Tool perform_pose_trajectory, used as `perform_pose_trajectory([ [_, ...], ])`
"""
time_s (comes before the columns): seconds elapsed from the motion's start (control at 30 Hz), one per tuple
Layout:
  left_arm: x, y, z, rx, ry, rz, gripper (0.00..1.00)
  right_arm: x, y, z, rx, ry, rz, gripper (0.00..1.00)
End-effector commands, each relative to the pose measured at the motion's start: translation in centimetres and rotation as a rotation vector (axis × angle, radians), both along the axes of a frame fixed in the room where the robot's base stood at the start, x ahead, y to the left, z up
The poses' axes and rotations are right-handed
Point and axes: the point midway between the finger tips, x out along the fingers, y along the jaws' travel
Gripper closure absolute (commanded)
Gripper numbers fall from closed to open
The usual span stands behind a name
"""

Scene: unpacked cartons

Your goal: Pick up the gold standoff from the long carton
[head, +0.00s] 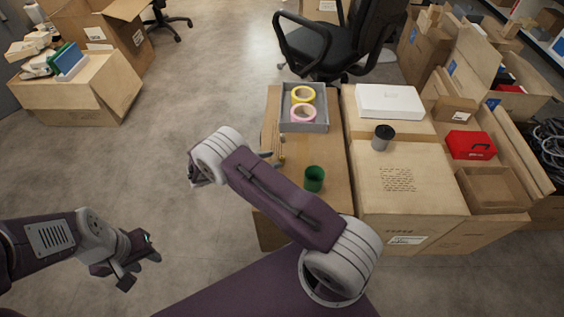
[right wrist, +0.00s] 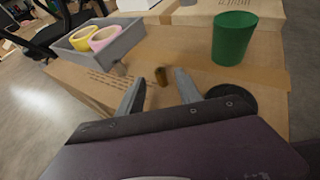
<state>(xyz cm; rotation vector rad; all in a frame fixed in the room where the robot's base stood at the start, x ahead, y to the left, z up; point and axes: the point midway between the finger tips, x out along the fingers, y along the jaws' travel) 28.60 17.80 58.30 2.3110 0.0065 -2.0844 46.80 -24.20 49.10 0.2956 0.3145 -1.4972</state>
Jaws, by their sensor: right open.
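The gold standoff (head: 282,158) lies on top of the long carton (head: 330,160), left of the green cup. In the right wrist view the standoff (right wrist: 161,76) appears as a small brass-coloured cylinder just beyond and between the fingertips. My right gripper (right wrist: 160,85) is open and empty, with one finger on each side of the line to the standoff. In the head view my right arm hides most of this gripper. My left gripper (head: 140,270) is open and empty over the floor at the lower left, well away from the carton.
A grey tray (head: 304,127) with yellow and pink tape rolls stands at the carton's far end. A green cup (head: 314,179) stands right of the standoff. A dark round object (right wrist: 232,94) lies beside the right finger. Neighbouring cartons carry a white box (head: 390,101) and dark cup (head: 383,137).

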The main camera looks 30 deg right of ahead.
Motion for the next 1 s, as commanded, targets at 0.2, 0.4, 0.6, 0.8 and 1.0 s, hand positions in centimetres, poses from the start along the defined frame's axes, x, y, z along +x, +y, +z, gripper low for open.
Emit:
perform_pose_trajectory([
  [0.2, 0.0, 0.0, -2.1, 0.0, 0.0, 0.0, 0.64, 0.1, -2.2, -2.0, 0.0, 0.0, -0.002, 0.58],
  [0.4, 0.0, 0.0, -2.7, 0.0, 0.0, 0.0, 0.64, 0.2, -4.5, -2.6, 0.001, 0.0, -0.001, 0.58],
  [0.6, 0.0, 0.0, -2.6, 0.0, 0.0, 0.0, 0.64, 0.2, -4.6, -2.5, 0.002, -0.001, 0.001, 0.58],
  [0.8, 0.0, 0.0, -2.6, 0.0, 0.0, 0.0, 0.64, 0.2, -4.6, -2.5, 0.001, -0.001, 0.001, 1.0],
  [1.0, 0.0, 0.0, -2.6, 0.0, 0.0, 0.0, 0.64, 0.2, -4.6, -2.5, 0.001, -0.001, 0.001, 1.0],
])
